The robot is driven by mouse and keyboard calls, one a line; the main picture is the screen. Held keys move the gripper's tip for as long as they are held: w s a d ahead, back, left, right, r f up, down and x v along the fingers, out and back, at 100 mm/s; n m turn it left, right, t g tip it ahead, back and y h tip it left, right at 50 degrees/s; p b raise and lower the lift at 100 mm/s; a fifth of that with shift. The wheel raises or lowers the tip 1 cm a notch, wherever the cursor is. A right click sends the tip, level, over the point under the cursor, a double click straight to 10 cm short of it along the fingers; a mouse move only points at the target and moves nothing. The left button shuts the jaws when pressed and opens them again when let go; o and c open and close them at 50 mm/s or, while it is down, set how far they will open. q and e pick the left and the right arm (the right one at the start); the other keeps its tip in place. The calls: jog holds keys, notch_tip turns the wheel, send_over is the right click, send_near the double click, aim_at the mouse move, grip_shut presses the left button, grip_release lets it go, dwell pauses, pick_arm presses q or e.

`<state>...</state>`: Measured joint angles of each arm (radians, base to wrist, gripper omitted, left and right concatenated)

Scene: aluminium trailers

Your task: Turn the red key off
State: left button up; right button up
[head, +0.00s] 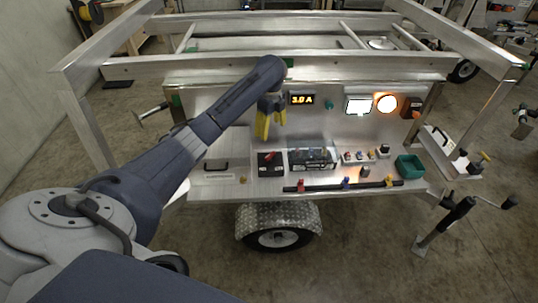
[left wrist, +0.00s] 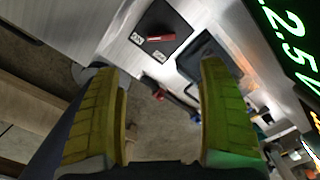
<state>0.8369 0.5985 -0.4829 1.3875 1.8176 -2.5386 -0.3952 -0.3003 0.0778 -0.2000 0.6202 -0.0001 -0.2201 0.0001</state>
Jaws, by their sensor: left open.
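The red key (head: 269,155) sits on a black square switch plate (head: 272,168) on the trailer's metal work surface, left of centre in the head view. In the left wrist view the red key (left wrist: 160,37) lies across the black plate (left wrist: 166,22), beyond the fingertips near the top. My left gripper (head: 271,128) points down with yellow fingers, above and slightly behind the plate in the head view. In the left wrist view its fingers (left wrist: 163,75) are wide apart with nothing between them. My right gripper is not in view.
A lit digital display (head: 302,99) is on the back panel beside my left gripper. A black-framed box (head: 311,159) stands right of the plate. A black bar (head: 345,186) runs along the front edge, with a green bin (head: 409,166) at right. Metal rails (head: 140,66) frame the trailer.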

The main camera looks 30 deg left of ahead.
aim_at(270, 157)
pick_arm(q)
jog(key=f, duration=0.5)
jog(key=a+f, duration=0.1)
jog(key=f, duration=0.9)
jog(key=shift+w+a+f, duration=0.1)
jog(key=shift+w+a, duration=0.05)
jog(key=shift+w, duration=0.15)
jog(key=c, duration=1.2)
jog(key=shift+c, duration=0.3)
